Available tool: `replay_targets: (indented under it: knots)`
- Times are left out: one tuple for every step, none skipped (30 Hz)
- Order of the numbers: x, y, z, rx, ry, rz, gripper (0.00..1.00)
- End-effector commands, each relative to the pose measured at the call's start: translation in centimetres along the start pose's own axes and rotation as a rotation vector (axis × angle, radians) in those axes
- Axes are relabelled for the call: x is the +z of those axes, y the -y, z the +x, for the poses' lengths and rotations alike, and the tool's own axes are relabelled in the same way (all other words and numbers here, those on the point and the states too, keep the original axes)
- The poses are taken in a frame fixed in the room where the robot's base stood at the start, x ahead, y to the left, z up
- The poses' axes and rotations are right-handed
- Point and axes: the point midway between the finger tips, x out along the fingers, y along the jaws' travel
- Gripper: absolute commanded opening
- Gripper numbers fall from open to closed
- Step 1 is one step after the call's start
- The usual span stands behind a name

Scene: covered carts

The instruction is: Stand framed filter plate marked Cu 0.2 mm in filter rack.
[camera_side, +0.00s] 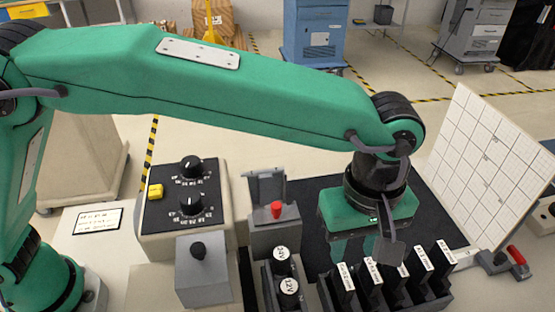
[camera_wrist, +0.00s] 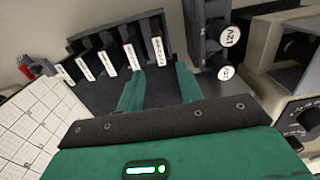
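The dark filter rack (camera_side: 433,300) stands at the lower right of the side view, and its slotted body also shows in the wrist view (camera_wrist: 92,42). Several dark upright plates with white labels line it. The end plate (camera_side: 343,290), leftmost in the side view, bears a white label, seen rightmost in the wrist view (camera_wrist: 159,50). The label print is too small to read surely, so I cannot tell which is Cu 0.2 mm. My gripper (camera_wrist: 161,68) is open, its two green fingers apart with nothing visible between them. It is beside the rack, its fingers pointing towards that end plate.
Round caps marked 24V and 12V (camera_side: 289,287) sit left of the rack. A grey holder with a red knob (camera_side: 277,211) and a dial box (camera_side: 188,240) are further left. A white gridded panel (camera_side: 487,160) stands at right. A dark mat (camera_side: 436,215) lies behind the rack.

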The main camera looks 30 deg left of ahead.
Motion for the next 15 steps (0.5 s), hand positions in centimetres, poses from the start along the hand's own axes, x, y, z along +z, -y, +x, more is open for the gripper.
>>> replay_targets:
  knots:
    - [-0.3,0.1,-0.2,0.003,0.001,0.002,0.36]
    - [-0.6,0.2,-0.3,0.006,0.001,0.005,0.36]
    - [-1.0,0.3,-0.6,0.010,0.001,0.009,0.36]
    - [-1.4,0.5,-0.8,0.013,0.002,0.014,0.36]
    - [-1.9,0.6,-1.1,0.017,0.002,0.020,0.36]
    - [-2.6,0.9,-1.5,0.024,0.002,0.030,0.36]
    - [-3.3,1.2,-1.8,0.031,0.002,0.038,0.36]
    - [-4.0,1.5,-2.1,0.037,0.002,0.048,0.36]
    - [-5.0,1.9,-2.7,0.048,0.002,0.062,0.36]
    - [-5.8,2.3,-3.0,0.055,0.001,0.074,0.36]
    - [-6.6,2.8,-3.5,0.064,0.000,0.087,0.36]
    - [-7.7,3.5,-4.0,0.076,-0.003,0.105,0.36]
    - [-8.6,4.0,-4.5,0.085,-0.005,0.119,0.36]
    - [-9.5,4.6,-4.8,0.094,-0.008,0.134,0.36]
    - [-10.6,5.4,-5.3,0.105,-0.013,0.153,0.36]
